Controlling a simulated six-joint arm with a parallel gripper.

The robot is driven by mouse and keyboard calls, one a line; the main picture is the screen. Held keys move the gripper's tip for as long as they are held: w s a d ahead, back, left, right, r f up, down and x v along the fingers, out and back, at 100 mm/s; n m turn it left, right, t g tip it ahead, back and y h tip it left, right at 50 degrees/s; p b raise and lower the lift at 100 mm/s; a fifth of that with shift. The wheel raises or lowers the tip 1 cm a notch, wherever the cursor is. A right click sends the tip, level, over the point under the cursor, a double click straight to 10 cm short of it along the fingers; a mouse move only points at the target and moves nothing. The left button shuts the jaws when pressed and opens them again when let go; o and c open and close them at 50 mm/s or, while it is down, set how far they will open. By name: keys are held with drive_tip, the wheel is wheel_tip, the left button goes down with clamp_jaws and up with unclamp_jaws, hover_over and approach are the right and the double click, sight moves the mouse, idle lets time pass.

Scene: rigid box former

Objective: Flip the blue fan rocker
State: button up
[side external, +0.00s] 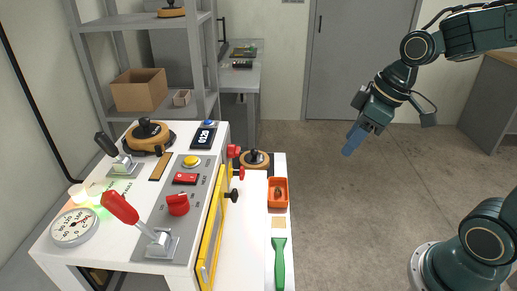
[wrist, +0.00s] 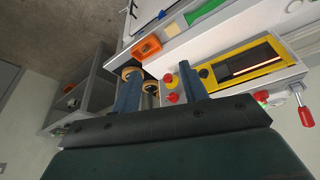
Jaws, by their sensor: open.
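A small blue part (side external: 209,123) shows at the far edge of the white machine's top (side external: 130,178), just behind the dark display reading 0120 (side external: 203,138). It may be the blue fan rocker; it is too small to tell its shape or tilt. A red rocker (side external: 186,178) marked HEAT sits nearer on the grey panel. My gripper (side external: 353,141) hangs in the air to the right of the machine, well apart from it. In the wrist view its two blue fingers (wrist: 158,72) stand apart with nothing held between them. I cannot make out a blue rocker in the wrist view.
The panel also carries a yellow button (side external: 191,161), a red knob (side external: 178,204) and a red-handled lever (side external: 121,207). A black lever (side external: 106,144) stands behind. An orange tray (side external: 278,193) and green-handled tool (side external: 279,262) lie on the side shelf. Open floor separates my gripper from the machine.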

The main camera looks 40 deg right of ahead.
drive_tip(key=w+d+f+n+y, duration=0.2)
drive_tip(key=w+d+f, duration=0.1)
drive_tip(key=w+f, duration=0.35)
drive_tip(key=w+d+f+n+y, duration=0.25)
drive_tip(key=w+f, duration=0.25)
drive_tip(key=f, duration=0.3)
drive_tip(key=d+f+t+y, duration=0.1)
drive_tip(key=d+f+t, duration=0.1)
drive_tip(key=f, duration=0.8)
drive_tip(key=d+f+t+y, duration=0.2)
drive_tip(key=d+f, duration=0.3)
drive_tip(key=f, duration=0.5)
drive_tip(key=shift+s+f+t, duration=0.2)
drive_tip(key=shift+f+t, duration=0.05)
drive_tip(key=shift+t, duration=0.55)
drive_tip(key=shift+w+f+y, duration=0.1)
drive_tip(key=shift+y, duration=0.15)
drive_tip(key=x, duration=1.3)
drive_tip(key=shift+w, duration=0.2)
drive_tip(key=shift+a+f, duration=0.1)
drive_tip(key=shift+a, duration=0.05)
drive_tip(key=shift+c, duration=0.4)
